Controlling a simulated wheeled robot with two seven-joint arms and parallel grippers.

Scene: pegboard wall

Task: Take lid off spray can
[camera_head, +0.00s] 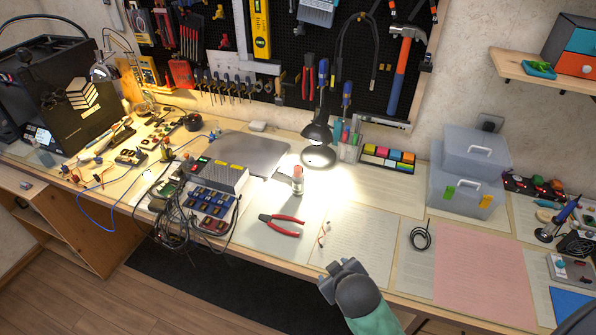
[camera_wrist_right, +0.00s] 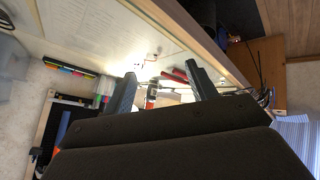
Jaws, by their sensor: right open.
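The spray can (camera_head: 298,182) is small and stands upright on the desk under the lamp's light, with a pale body and some red near its top. Whether its lid is a separate part is too small to tell. In the right wrist view the can (camera_wrist_right: 151,97) shows small, between my spread fingers but well beyond them. My right gripper (camera_head: 338,279) is open and empty at the front edge of the desk, nearer than the can and to its right. It also shows in the right wrist view (camera_wrist_right: 163,88). My left gripper is not in view.
Red pliers (camera_head: 283,221) lie in front of the can. A black lamp (camera_head: 318,142) stands behind it. A cluttered electronics box (camera_head: 215,185) with cables is on the left. Clear plastic boxes (camera_head: 468,170) stand on the right. Paper sheets (camera_head: 360,235) cover fairly open desk.

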